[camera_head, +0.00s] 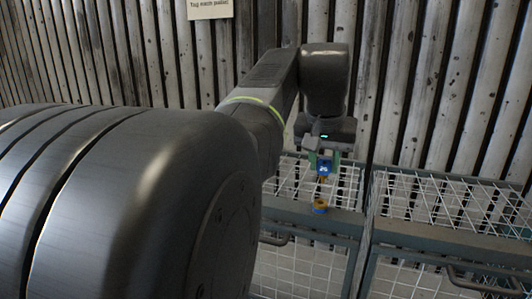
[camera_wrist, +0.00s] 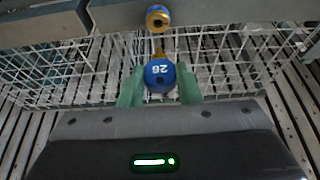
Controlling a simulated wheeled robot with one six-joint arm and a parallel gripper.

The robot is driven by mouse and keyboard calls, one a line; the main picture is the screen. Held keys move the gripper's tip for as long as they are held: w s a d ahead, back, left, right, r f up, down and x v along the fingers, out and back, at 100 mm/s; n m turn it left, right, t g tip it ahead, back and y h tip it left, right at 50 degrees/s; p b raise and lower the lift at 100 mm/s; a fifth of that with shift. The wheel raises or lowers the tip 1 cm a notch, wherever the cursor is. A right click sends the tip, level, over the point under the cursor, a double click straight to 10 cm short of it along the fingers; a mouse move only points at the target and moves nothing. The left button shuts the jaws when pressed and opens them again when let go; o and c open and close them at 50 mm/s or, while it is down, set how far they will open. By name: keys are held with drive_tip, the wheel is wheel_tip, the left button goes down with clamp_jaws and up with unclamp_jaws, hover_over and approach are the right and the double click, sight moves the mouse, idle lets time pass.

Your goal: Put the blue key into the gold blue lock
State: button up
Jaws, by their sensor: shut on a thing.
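The blue key (camera_head: 324,167) has a round blue head with a white number, and it also shows in the wrist view (camera_wrist: 160,75). My gripper (camera_head: 323,160) is shut on the blue head between its two green fingers, also seen in the wrist view (camera_wrist: 160,88). A gold shaft (camera_wrist: 160,53) sticks out from the head towards the lock. The gold blue lock (camera_head: 320,206) is a small gold cylinder with a blue band, on the grey frame bar; it shows at the top of the wrist view (camera_wrist: 157,17). The key is apart from the lock, above it in the head view.
White wire mesh panels (camera_head: 440,203) in grey frames lie around the lock. Dark handles (camera_head: 484,281) stick out in front of the frames. A corrugated metal wall (camera_head: 420,90) with a paper sign (camera_head: 210,8) stands behind. My own arm fills much of the left.

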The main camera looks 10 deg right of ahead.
drive_tip(key=shift+f+b, duration=2.4)
drive_tip(key=shift+f, duration=0.6)
drive_tip(key=shift+f, duration=0.15)
drive_tip(key=o, duration=1)
drive_tip(key=v, duration=1.3)
drive_tip(key=shift+s+r, duration=0.15)
drive_tip(key=shift+r, duration=0.25)
drive_tip(key=shift+f, duration=0.1)
